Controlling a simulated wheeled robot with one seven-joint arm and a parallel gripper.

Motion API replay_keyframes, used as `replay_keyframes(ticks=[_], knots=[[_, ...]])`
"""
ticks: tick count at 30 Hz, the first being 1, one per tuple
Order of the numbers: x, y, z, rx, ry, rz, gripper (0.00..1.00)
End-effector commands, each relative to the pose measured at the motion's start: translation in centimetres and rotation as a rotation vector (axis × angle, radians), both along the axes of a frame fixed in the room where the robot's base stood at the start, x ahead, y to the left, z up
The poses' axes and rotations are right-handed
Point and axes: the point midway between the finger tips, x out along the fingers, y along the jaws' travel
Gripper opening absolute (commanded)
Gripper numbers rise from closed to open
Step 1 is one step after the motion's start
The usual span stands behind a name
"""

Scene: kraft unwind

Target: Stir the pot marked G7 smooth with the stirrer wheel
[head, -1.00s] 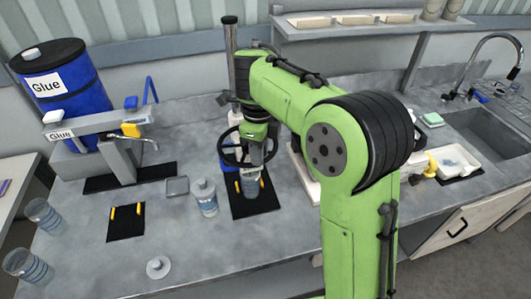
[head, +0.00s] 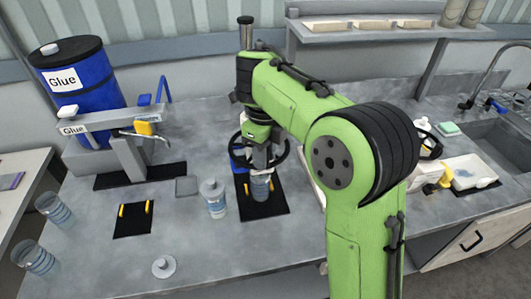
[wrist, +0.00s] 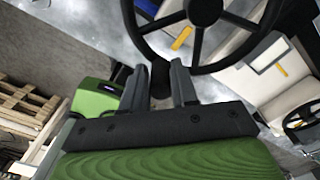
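The stirrer wheel (head: 281,155) is a black spoked handwheel on the stirrer stand, over the dark mat. It fills the top of the wrist view (wrist: 263,32). A clear pot with bluish contents (head: 260,188) stands upright below it on the mat; no G7 mark is readable. My gripper (head: 262,142) is at the wheel, largely hidden by my green arm in the head view. In the wrist view my gripper's two dark fingers (wrist: 160,72) stand apart at the near rim, with something dark between them. I cannot tell whether they clamp it.
A white-capped bottle (head: 215,199) stands left of the stirrer mat. A blue glue drum (head: 85,90) and its tap stand at the back left. An empty dark mat (head: 134,218), a white lid (head: 164,267) and clear cups (head: 54,208) are at front left. The sink is right.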

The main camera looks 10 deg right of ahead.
Motion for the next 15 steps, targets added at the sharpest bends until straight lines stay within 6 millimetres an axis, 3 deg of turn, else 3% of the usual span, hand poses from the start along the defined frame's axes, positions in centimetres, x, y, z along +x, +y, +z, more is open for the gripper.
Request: replay_keyframes(ticks=[4,11,15], knots=[[0.0,0.0,0.0,-0.001,-0.001,0.001,0.49],[0.0,0.0,0.0,-0.001,-0.001,0.000,0.49],[0.0,0.0,1.8,-0.001,-0.003,0.001,0.49]])
